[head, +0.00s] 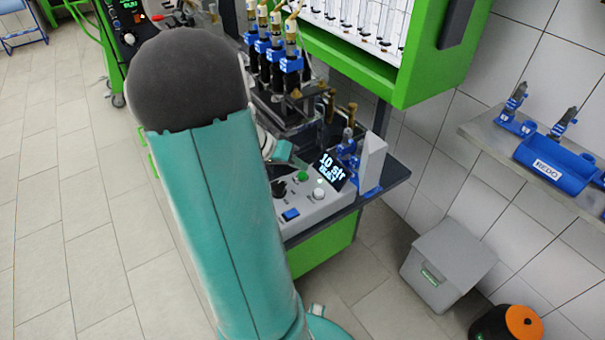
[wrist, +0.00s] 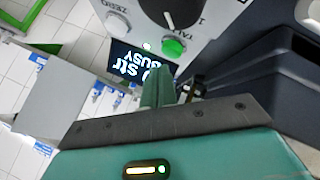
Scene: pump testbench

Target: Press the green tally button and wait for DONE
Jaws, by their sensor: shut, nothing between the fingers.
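The green tally button (head: 303,176) sits on the grey control panel (head: 327,207) at the bench's front corner. It also shows in the wrist view (wrist: 173,46), beside its label. The small black display (head: 331,171) reads "10 str" and "BUSY"; the wrist view shows it upside down (wrist: 138,63). My gripper (wrist: 158,75) is shut and empty, its teal fingers pointing at the panel close to the green button. The button's face is uncovered in both views; I cannot tell the exact gap. In the head view my arm hides part of the panel.
A black knob (wrist: 180,10), a white round button (head: 319,194) and a blue switch (head: 290,214) share the panel. Blue and black injectors (head: 277,60) stand behind it. A blue REDO tray (head: 556,165) is on the right shelf; a grey bin (head: 447,262) stands below.

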